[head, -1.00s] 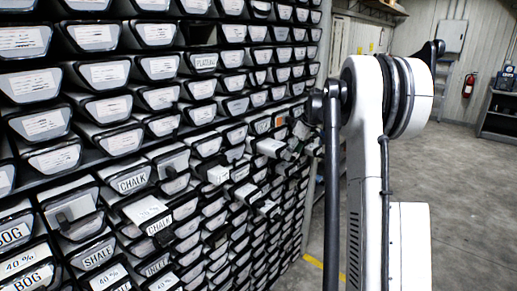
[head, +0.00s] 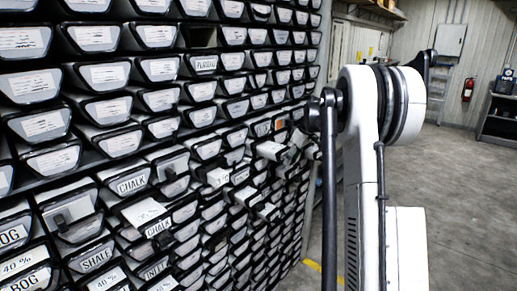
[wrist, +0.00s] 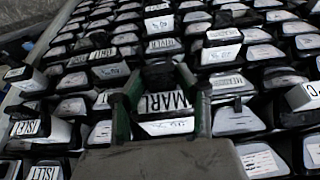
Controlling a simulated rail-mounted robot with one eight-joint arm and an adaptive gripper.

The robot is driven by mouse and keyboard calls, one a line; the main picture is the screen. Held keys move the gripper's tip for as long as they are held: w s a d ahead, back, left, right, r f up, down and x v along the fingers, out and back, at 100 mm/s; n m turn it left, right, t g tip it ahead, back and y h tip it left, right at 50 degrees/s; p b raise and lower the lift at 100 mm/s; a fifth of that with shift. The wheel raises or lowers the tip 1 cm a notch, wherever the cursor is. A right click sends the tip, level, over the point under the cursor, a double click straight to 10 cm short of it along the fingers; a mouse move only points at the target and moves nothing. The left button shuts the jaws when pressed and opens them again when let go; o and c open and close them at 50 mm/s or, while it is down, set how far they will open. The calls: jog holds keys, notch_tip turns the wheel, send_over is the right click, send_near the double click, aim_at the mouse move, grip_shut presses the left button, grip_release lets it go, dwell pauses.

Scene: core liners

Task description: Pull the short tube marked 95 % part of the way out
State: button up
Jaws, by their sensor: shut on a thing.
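In the wrist view my gripper (wrist: 157,88) has its two greenish fingers on either side of a short tube (wrist: 165,103) whose front label reads MARL. It is shut on this tube. A handwritten label (wrist: 167,126) sits just below the word MARL, but its figures are too blurred to read, so I cannot confirm a 95 % mark. In the head view the gripper and this tube cannot be clearly made out near my arm at the rack's right part.
The tall rack (head: 88,150) of labelled tubes fills the left of the head view. Several tubes stick out, such as one marked CHALK (head: 131,184). In the wrist view, tubes marked ISLET (wrist: 28,128) and others crowd closely around the gripper. Open floor (head: 465,190) lies to the right.

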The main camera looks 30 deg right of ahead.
jog(key=shift+r, duration=0.1)
grip_shut()
jog(key=shift+s, duration=0.15)
jog(key=s+d+b, duration=0.1)
jog(key=s+d, duration=0.1)
jog(key=s, duration=0.3)
jog(key=shift+s, duration=0.35)
jog(key=o, duration=1.3)
grip_release()
jog(key=v, duration=1.2)
jog(key=shift+a, duration=0.1)
